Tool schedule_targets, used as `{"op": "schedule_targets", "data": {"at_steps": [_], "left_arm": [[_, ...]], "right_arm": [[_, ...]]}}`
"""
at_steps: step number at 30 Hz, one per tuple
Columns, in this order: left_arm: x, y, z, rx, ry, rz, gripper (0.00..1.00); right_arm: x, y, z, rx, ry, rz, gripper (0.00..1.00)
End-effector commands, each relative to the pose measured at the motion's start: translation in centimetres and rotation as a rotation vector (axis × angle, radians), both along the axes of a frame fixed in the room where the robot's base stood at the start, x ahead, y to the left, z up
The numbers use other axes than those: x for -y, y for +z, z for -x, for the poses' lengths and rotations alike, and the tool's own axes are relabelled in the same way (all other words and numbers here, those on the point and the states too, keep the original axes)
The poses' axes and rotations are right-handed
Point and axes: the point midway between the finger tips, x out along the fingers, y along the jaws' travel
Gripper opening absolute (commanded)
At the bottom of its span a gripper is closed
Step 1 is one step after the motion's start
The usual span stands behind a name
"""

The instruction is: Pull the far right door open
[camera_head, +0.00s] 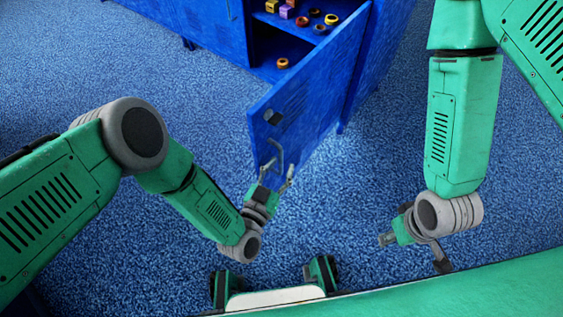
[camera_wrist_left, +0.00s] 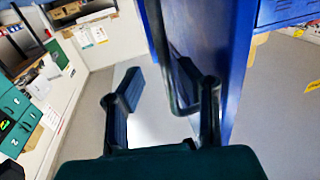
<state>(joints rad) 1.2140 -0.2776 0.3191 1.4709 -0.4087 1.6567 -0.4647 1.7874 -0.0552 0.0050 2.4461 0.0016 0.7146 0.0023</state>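The blue cabinet door (camera_head: 305,105) stands swung wide open, showing the shelves behind it. Its grey bar handle (camera_head: 277,150) is on the door face near its free edge. My left gripper (camera_head: 279,174) is at the handle with its fingers spread. In the left wrist view the fingers (camera_wrist_left: 165,95) are apart, and the dark handle (camera_wrist_left: 176,75) runs between them, close to the finger on the door side. I cannot tell whether they touch. My right gripper (camera_head: 412,254) hangs low at the right with its fingers apart, empty and away from the door.
The blue cabinet (camera_head: 380,50) stands at the back, with several small boxes and rings (camera_head: 300,18) on its shelves. The blue speckled floor (camera_head: 370,180) is clear right of the door. In the left wrist view, shelves with cartons (camera_wrist_left: 50,70) stand at the left.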

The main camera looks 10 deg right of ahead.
Motion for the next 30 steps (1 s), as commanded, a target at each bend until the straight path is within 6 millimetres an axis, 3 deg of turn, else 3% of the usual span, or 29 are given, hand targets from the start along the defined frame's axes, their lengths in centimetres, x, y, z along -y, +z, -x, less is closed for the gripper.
{"op": "schedule_targets", "data": {"at_steps": [9, 15, 30], "left_arm": [[-4.1, -0.2, 5.7, -0.006, 0.0, 0.001, 0.31], [-5.8, -0.2, 8.1, -0.005, 0.001, 0.0, 0.31], [-6.3, -0.2, 8.8, -0.003, 0.001, 0.002, 0.31]], "right_arm": [[-0.1, 0.1, 0.0, 0.0, 0.0, 0.002, 0.4], [0.0, 0.0, 0.0, 0.0, 0.0, 0.0, 0.4], [0.0, -0.1, -0.2, -0.002, 0.0, 0.0, 0.4]]}}
